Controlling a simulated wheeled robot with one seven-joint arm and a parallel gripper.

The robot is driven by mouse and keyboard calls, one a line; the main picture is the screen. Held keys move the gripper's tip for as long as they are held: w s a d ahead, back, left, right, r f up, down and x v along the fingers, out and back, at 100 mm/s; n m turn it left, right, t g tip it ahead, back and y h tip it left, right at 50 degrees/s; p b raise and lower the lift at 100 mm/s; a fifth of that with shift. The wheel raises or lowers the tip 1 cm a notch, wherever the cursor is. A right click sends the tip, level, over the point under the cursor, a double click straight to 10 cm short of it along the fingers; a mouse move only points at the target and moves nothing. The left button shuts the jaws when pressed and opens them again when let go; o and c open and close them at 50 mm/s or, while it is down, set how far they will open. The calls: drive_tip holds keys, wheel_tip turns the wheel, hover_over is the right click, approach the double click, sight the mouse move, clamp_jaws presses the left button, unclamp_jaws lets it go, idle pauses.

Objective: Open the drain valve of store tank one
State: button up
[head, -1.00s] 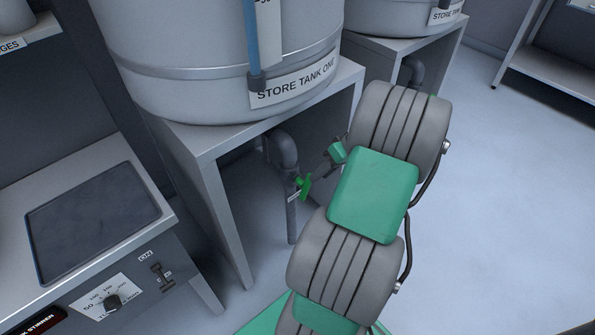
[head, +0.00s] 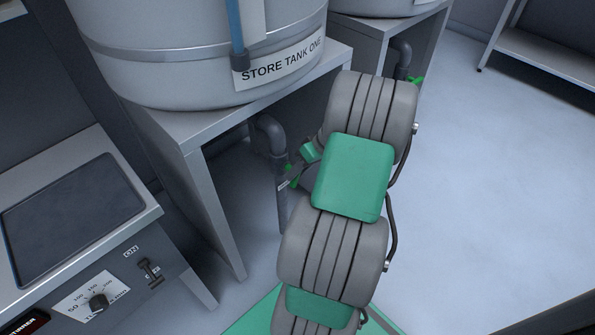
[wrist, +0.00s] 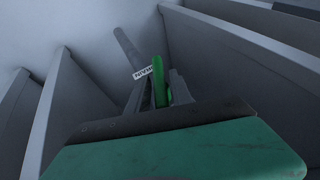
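Store tank one (head: 200,62) is a grey tank on a stand, with its name label on the front. Its drain pipe (head: 270,138) bends down beneath the stand. The green valve handle (head: 291,171) is on this pipe, partly hidden by my gripper (head: 285,185). My arm hides most of the gripper in the head view. In the wrist view, the green handle (wrist: 160,82) stands between the two grey fingertips of my gripper (wrist: 163,90). A tagged pipe (wrist: 130,55) lies beyond.
The stand's side panel (head: 212,205) is left of the pipe. A bench with a dark plate (head: 70,215) and a dial (head: 98,300) is at the left. A second tank stand (head: 425,45) with a green valve (head: 416,82) is behind my arm. Floor at right is clear.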

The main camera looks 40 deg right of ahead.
clamp_jaws()
idle(0.3)
drive_tip(key=shift+w+a+n+h+b, duration=0.15)
drive_tip(key=shift+n+h+b, duration=0.15)
drive_tip(key=shift+h+b, duration=0.75)
drive_tip(key=shift+r+h+b, duration=0.1)
drive_tip(key=shift+h+b, duration=0.35)
drive_tip(key=shift+h, duration=0.7)
drive_tip(key=shift+o, duration=1.4)
unclamp_jaws()
